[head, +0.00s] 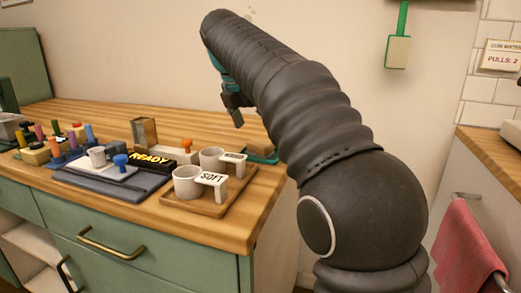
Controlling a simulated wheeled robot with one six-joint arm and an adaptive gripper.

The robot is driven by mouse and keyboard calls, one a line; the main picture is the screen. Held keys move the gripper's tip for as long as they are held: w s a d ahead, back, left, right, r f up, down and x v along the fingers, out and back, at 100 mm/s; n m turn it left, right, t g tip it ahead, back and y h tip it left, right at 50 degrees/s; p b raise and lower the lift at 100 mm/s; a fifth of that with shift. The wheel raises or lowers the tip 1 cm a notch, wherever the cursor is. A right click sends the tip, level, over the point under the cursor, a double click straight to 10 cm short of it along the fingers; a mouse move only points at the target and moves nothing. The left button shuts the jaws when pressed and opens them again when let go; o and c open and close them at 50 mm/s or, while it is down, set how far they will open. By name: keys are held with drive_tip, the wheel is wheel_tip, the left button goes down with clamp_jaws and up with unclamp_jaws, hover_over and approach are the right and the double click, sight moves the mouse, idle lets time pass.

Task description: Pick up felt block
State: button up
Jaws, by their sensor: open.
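I cannot tell for certain which object is the felt block. A pale block with an orange knob (186,151) sits behind the cups on the wooden table (215,238). A tan, box-like piece (144,133) stands at the back of the table. Near the right edge, a teal-rimmed piece (263,156) is partly hidden by my arm. My gripper (235,118) is open and empty, pointing down above the back right of the table, apart from everything on it.
Two white cups, one at the front (187,182), stand on a wooden tray (207,207) with a "SOFT" label (212,179). Several coloured pegs crowd the far left. The back of the table has bare wood.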

sight(260, 142)
drive_tip(key=b+x, duration=0.1)
drive_tip(key=x, duration=0.4)
drive_tip(key=shift+a, duration=0.1)
drive_tip(key=shift+c, duration=0.3)
drive_tip(key=c, duration=1.3)
drive_tip(key=shift+r, duration=0.15)
wheel_tip(260, 142, up, 4)
drive_tip(key=shift+r+p, duration=0.1)
drive_tip(key=shift+p, duration=0.6)
drive_tip(key=s+d+r, duration=0.2)
drive_tip(key=d, duration=0.1)
drive_tip(key=s+d+r, duration=0.2)
drive_tip(key=d, duration=0.1)
drive_tip(key=s+d+r, duration=0.2)
drive_tip(key=d, duration=0.1)
drive_tip(key=shift+s+d+r, duration=0.3)
drive_tip(key=shift+s, duration=0.1)
